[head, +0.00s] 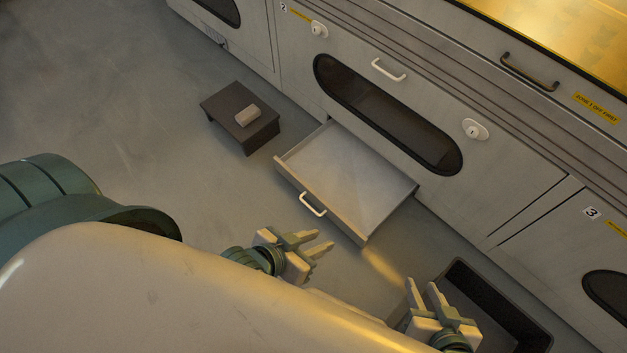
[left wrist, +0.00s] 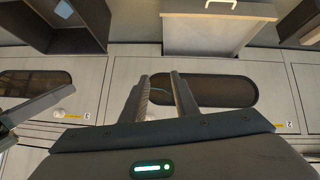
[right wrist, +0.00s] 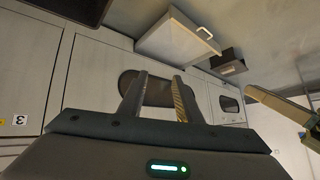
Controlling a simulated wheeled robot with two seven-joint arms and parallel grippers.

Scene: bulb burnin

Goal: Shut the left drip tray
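The drip tray (head: 345,185) is a shallow grey drawer, pulled well out from the low front of the cabinet in the head view. Its white handle (head: 313,204) is on its front face. The tray also shows at the top of the left wrist view (left wrist: 215,33) and of the right wrist view (right wrist: 178,32). My left gripper (head: 325,240) is open and empty, just in front of the tray's front face and apart from the handle. My right gripper (head: 420,283) is open and empty, farther to the right, near a black bin.
The black bin (head: 534,334) stands on the floor beside my right gripper. A low dark stool (head: 258,134) with a small grey block (head: 247,115) stands left of the tray. The cabinet (head: 440,110) has a dark oval window above the tray. Floor in front of the tray is clear.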

